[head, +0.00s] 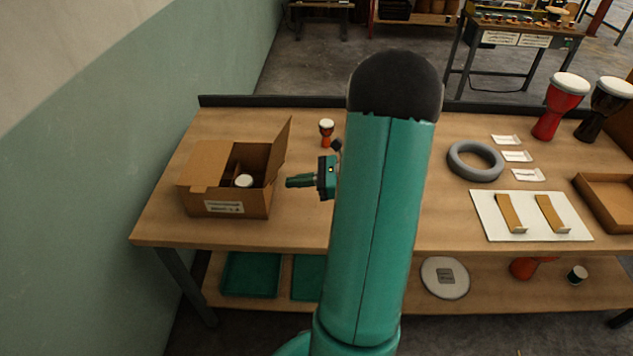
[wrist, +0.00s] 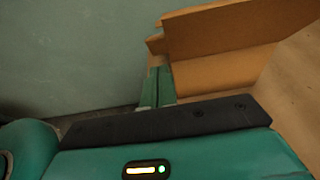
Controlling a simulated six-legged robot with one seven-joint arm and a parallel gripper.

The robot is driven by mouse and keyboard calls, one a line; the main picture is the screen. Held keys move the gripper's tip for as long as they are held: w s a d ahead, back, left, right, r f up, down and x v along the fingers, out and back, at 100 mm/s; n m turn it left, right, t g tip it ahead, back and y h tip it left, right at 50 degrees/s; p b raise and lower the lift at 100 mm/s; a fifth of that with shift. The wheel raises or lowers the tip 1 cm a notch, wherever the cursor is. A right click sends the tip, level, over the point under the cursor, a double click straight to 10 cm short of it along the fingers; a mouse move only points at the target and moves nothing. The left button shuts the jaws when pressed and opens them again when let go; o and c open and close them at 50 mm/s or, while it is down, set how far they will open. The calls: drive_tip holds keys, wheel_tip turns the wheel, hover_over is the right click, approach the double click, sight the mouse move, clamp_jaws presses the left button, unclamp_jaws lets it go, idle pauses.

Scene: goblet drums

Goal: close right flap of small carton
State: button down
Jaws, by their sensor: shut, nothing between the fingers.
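The small cardboard carton (head: 225,205) stands on the left part of the workbench, with a white label on its front. A small drum with a white top (head: 244,181) shows inside the carton. My gripper (head: 289,182) is shut and empty, just right of the carton, below the top edge of the raised flap. In the wrist view my shut fingers (wrist: 157,86) point toward the carton (wrist: 215,65); I cannot tell whether they touch it.
A small red drum (head: 326,132) stands on the bench behind my gripper. A grey ring (head: 475,161), a white board (head: 483,211) with two brown strips, paper cards and larger drums (head: 562,105) are farther right. Bare bench lies in front of my gripper.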

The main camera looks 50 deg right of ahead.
sight(274, 177)
drive_tip(key=shift+w+a+r, duration=0.55)
drive_tip(key=shift+w+r, duration=0.05)
drive_tip(key=shift+w, duration=0.1)
drive_tip(key=shift+w, duration=0.1)
drive_tip(key=w+a+r+g+h, duration=0.1)
drive_tip(key=g, duration=0.1)
drive_tip(key=w+a+r+g+h, duration=0.1)
drive_tip(key=r+g+h, duration=0.1)
drive_tip(key=shift+w+a, duration=0.15)
drive_tip(key=shift+w, duration=0.25)
drive_tip(key=w+a+f+g+h, duration=0.5)
drive_tip(key=w+g+h, duration=0.5)
drive_tip(key=g, duration=0.4)
drive_tip(key=shift+a+f+h, duration=0.3)
drive_tip(key=shift+a+h, duration=0.2)
drive_tip(key=shift+a, duration=0.85)
